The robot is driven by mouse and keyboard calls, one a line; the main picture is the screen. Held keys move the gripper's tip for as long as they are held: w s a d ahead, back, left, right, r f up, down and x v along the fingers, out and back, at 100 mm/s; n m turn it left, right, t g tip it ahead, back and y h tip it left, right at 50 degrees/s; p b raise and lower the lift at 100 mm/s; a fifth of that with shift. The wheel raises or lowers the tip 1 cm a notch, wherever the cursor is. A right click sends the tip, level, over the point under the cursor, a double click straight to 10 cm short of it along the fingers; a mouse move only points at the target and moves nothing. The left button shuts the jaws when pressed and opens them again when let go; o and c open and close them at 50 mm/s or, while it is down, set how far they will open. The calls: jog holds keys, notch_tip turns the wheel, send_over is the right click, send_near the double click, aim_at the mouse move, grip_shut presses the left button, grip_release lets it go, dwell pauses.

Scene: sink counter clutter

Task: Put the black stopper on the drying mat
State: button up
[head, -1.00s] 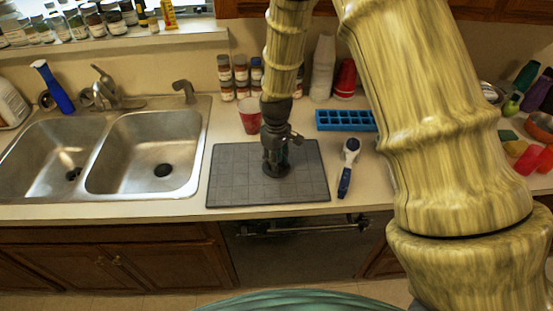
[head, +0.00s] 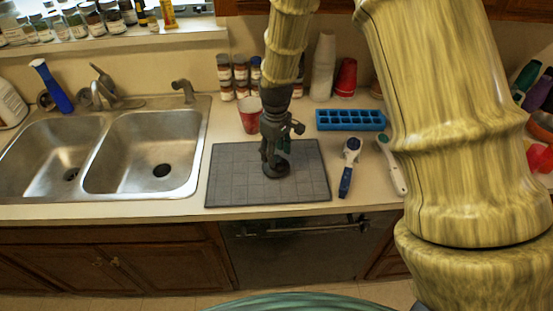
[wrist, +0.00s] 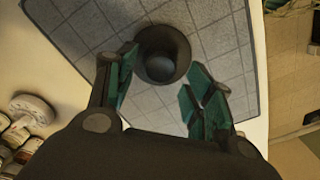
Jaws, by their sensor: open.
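The black stopper (head: 276,170) rests on the grey drying mat (head: 228,180), right of the sink. In the wrist view the stopper (wrist: 163,54) is a round dark piece with a flared rim, on the mat's (wrist: 215,30) grid. My gripper (head: 274,152) is just above the stopper, pointing down. In the wrist view its green-padded fingers (wrist: 160,70) are spread apart on either side of the stopper, with no clear grip on it. The gripper hides part of the stopper in the head view.
A red cup (head: 249,116) stands behind the mat. A blue ice tray (head: 350,120) and a blue-handled scoop (head: 348,168) lie to its right. The double sink (head: 145,155) is on the left. Spice jars (head: 240,75) and stacked cups (head: 323,68) stand at the back wall.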

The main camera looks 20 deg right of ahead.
notch_tip(320, 180, up, 9)
jog(key=b, duration=0.2)
jog(key=shift+f+b, duration=0.2)
jog(key=shift+b, duration=0.1)
dwell(0.4)
